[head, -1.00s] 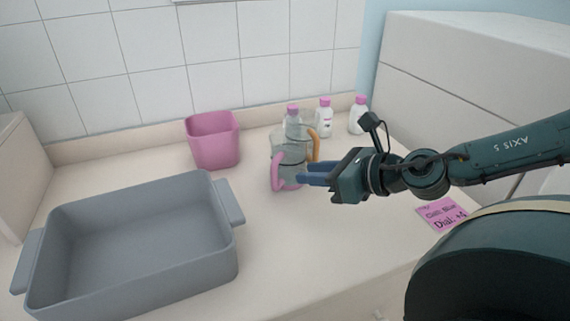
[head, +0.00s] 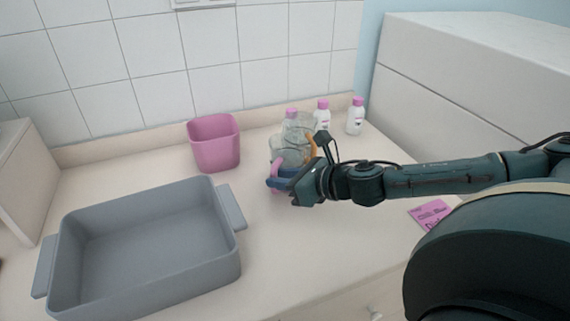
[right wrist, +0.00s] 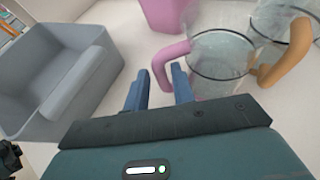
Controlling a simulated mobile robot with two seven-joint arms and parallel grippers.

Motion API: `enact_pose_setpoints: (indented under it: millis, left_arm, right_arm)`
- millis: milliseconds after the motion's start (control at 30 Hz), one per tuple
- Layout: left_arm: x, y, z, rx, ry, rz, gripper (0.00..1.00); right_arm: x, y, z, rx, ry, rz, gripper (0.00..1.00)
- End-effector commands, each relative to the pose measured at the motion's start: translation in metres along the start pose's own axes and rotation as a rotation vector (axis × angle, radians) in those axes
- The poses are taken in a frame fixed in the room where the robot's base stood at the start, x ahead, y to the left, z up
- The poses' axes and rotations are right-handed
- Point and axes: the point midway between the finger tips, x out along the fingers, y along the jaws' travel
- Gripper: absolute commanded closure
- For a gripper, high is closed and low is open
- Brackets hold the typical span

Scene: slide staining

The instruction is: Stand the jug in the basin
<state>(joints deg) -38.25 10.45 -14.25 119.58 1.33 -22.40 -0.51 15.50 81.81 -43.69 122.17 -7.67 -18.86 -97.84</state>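A clear jug with a pink handle (head: 290,157) stands on the counter; it also shows in the right wrist view (right wrist: 219,65). A second clear jug with an orange handle (head: 299,124) stands close behind it. The grey basin (head: 143,277) is at the left and looks empty; it also shows in the right wrist view (right wrist: 62,60). My right gripper (head: 275,178) is low at the front jug. In the right wrist view its blue fingers (right wrist: 160,88) are apart, with the pink handle between or just beyond their tips. My left gripper is out of view.
A pink bin (head: 214,145) stands near the back wall. Several white bottles with pink caps (head: 322,117) stand behind the jugs. A pink note (head: 428,213) lies at the right. The counter between basin and jugs is clear.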

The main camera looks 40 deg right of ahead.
Motion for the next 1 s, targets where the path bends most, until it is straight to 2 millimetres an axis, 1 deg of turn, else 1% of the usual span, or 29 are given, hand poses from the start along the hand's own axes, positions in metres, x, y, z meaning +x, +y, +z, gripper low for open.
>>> enact_pose_setpoints:
  millis: [33, 200, 300, 500, 567, 833, 1000]
  left_arm:
    - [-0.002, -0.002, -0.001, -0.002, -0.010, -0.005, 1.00]
    - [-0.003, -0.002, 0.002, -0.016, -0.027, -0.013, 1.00]
    - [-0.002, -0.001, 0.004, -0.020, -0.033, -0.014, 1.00]
    - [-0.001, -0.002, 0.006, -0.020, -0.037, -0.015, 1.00]
    - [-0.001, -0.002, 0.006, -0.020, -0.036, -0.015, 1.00]
    - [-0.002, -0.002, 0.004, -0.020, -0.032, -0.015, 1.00]
    - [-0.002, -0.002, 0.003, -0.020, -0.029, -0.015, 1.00]
  right_arm:
    - [0.006, 0.000, 0.004, 0.003, -0.004, 0.002, 0.75]
    - [0.023, -0.001, 0.002, 0.001, -0.003, 0.000, 0.75]
    - [0.027, 0.000, 0.000, -0.001, -0.001, 0.001, 0.75]
    - [0.028, 0.000, -0.001, -0.002, 0.000, 0.001, 0.75]
    - [0.028, 0.000, -0.001, -0.002, 0.000, 0.001, 0.78]
    - [0.028, 0.000, -0.001, -0.002, 0.000, 0.001, 1.00]
    - [0.028, 0.000, -0.001, -0.002, 0.000, 0.001, 1.00]
